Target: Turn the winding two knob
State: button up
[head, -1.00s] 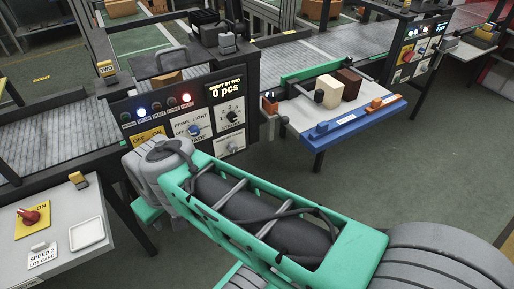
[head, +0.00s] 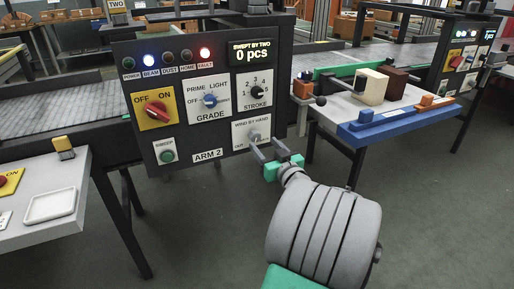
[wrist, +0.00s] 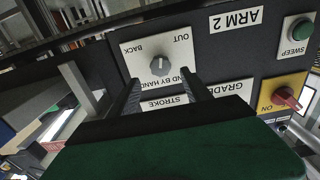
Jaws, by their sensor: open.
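The winding knob (head: 254,136) is a small grey knob on a white plate marked "WIND BY HAND", at the lower right of the dark "ARM 2" panel (head: 207,173). In the wrist view the knob (wrist: 160,66) has a pointer mark, and its plate reads BACK and OUT, upside down. My gripper (head: 264,142) is open just in front of this plate in the head view. In the wrist view my gripper (wrist: 161,80) has one finger on each side of the knob's line, with nothing between them. I cannot tell whether the fingers touch the plate.
The panel also carries a stroke knob (head: 257,92), a blue grade knob (head: 210,100), a red on-off switch (head: 155,111) and a green sweep button (head: 166,156). A blue-edged table (head: 400,122) with blocks stands to the right. A grey side table (head: 88,222) stands left.

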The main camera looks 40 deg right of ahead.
aim_at(256, 137)
jog(key=x, duration=0.5)
jog(key=shift+w, duration=0.4)
jog(key=shift+d, duration=0.1)
grip_shut()
